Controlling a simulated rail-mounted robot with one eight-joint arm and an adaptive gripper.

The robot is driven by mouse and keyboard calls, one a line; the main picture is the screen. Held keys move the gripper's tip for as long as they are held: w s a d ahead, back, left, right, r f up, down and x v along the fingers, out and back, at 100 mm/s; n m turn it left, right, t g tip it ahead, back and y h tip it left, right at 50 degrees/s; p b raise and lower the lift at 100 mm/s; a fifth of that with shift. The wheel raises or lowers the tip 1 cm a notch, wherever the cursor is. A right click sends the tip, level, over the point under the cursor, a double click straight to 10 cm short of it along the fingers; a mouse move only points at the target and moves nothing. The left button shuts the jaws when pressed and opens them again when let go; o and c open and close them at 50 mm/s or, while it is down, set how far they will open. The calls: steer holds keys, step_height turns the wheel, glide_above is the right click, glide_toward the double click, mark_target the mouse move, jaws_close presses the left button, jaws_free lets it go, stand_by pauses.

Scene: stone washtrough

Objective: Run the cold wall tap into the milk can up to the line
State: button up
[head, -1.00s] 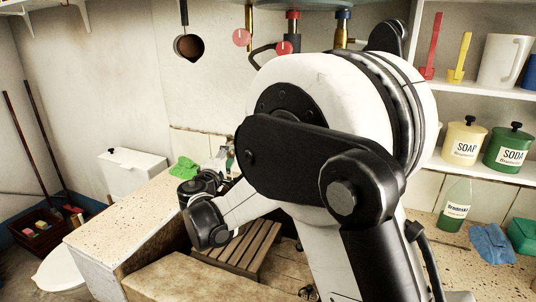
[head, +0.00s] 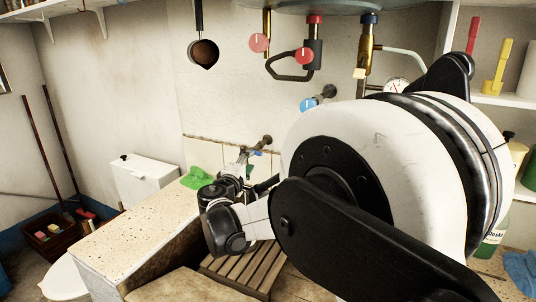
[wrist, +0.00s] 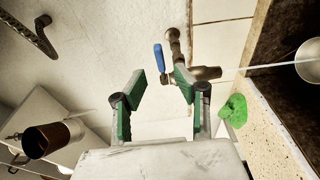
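The cold wall tap has a blue lever (wrist: 158,57) and a brass body (wrist: 205,73) in the wrist view. In the head view its lever (head: 251,153) shows in part behind my arm. A thin pale stream (wrist: 260,67) runs from its spout to a round metal vessel (wrist: 309,62), apparently the milk can, cut off by the picture edge. The can's line and water level cannot be seen. My gripper (wrist: 160,88) is open and empty, its green-padded fingers apart in front of the tap. Contact with the lever cannot be told. The head view shows no can.
A green cloth (head: 197,178) lies on the speckled counter (head: 130,225). A wooden slatted rack (head: 243,268) lies in the trough.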

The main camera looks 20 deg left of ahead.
mark_target(256, 151)
steer(key=w, duration=0.7)
steer(key=shift+w, duration=0.25)
jaws_close()
